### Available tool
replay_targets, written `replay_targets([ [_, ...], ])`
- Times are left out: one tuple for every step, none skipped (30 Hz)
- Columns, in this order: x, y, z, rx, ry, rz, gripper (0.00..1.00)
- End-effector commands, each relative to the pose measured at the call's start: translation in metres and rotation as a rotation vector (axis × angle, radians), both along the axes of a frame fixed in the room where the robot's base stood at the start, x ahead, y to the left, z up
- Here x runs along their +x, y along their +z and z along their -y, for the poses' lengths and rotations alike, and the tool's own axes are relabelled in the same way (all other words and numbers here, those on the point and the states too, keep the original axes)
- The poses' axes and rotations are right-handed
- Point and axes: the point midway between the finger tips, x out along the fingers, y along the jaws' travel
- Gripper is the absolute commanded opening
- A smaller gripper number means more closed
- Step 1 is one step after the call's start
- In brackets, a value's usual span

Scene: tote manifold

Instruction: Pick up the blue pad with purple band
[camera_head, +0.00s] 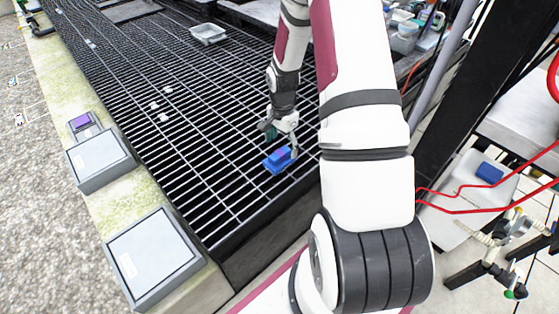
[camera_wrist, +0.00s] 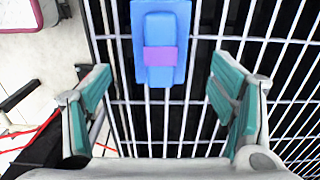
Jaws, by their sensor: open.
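The blue pad (camera_head: 280,159) with a purple band lies on the black grating in the head view. In the wrist view the blue pad (camera_wrist: 161,25) is at the top centre, with its purple band (camera_wrist: 160,56) across the lower part of its raised block. My gripper (camera_head: 277,133) is just above and behind the pad in the head view. In the wrist view my gripper (camera_wrist: 161,105) is open, its two teal-lined fingers wide apart below the pad. Nothing is between the fingers except grating bars, and the pad appears apart from them.
A grey-white tray (camera_head: 208,33) and several small white pieces lie farther back on the grating (camera_head: 160,140). Grey boxes (camera_head: 152,257) stand on the ledge at left. At right are a light cart (camera_head: 470,190) with a blue item (camera_head: 490,173) and red cables.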

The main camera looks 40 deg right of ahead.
Motion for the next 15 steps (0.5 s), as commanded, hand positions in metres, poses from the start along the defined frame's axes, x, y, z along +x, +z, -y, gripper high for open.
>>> replay_targets([
  [0.0,-0.005,-0.002,0.002,0.0,-0.002,0.78],
  [0.0,-0.009,-0.003,0.002,0.0,-0.002,0.78],
  [0.0,-0.015,-0.005,0.003,0.002,-0.003,0.78],
  [0.0,-0.019,-0.006,0.003,0.002,-0.003,0.78],
  [0.0,-0.024,-0.007,0.002,0.001,-0.003,0.78],
  [0.0,-0.03,-0.009,0.002,0.002,-0.002,0.78],
  [0.0,-0.034,-0.011,0.002,0.001,-0.003,0.78],
  [0.0,-0.038,-0.01,0.002,0.0,-0.003,0.78],
  [0.0,-0.043,-0.01,0.002,0.0,-0.003,0.78],
  [0.0,-0.045,-0.009,0.001,0.0,-0.002,0.78],
  [0.0,-0.047,-0.009,0.001,0.0,-0.002,0.78],
  [0.0,-0.05,-0.01,0.001,0.0,-0.001,0.78],
  [0.0,-0.051,-0.01,0.001,-0.001,-0.001,0.78],
  [0.0,-0.051,-0.01,0.001,-0.001,-0.001,0.78],
  [0.0,-0.051,-0.009,0.001,-0.001,-0.001,0.78],
])
